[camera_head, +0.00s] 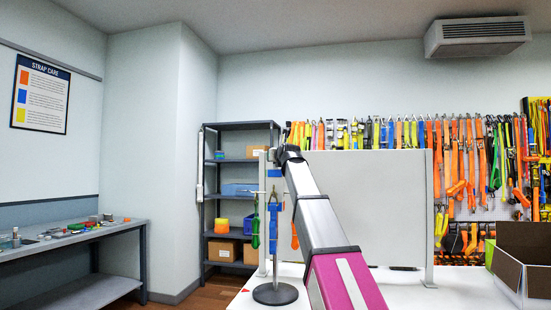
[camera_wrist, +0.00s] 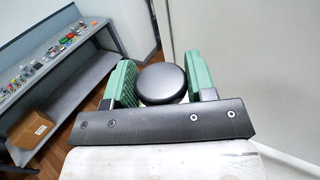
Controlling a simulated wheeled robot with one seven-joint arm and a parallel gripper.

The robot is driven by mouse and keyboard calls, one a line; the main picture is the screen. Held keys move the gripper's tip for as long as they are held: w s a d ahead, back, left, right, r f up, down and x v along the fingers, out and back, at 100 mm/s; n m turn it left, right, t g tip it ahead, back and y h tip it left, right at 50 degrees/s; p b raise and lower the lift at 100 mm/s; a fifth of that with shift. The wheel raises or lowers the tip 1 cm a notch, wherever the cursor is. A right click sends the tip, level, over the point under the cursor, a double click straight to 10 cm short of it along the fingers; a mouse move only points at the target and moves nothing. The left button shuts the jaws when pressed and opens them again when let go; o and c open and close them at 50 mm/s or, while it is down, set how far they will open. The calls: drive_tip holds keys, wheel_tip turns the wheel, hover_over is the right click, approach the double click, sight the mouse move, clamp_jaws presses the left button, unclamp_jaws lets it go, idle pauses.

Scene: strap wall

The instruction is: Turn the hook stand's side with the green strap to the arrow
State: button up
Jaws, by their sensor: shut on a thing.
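The hook stand stands upright on its round dark base (camera_head: 275,293) on the white table. A green strap (camera_head: 255,231) hangs on its left side, a blue strap (camera_head: 273,228) on the side facing the head camera, and an orange strap (camera_head: 294,236) on the right. A small red arrow (camera_head: 245,291) lies on the table left of the base. My gripper (camera_head: 272,155) is at the top of the stand. In the wrist view its green-padded fingers are shut on the round black knob (camera_wrist: 162,83). My arm covers part of the stand's right side.
A pale upright panel (camera_head: 370,200) stands behind the stand on the table. A dark shelf unit (camera_head: 240,140) stands behind at left. The white table top (camera_head: 455,290) is clear between arm and box.

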drive_tip(key=o, duration=1.2)
drive_tip(key=v, duration=1)
drive_tip(key=shift+s, duration=0.35)
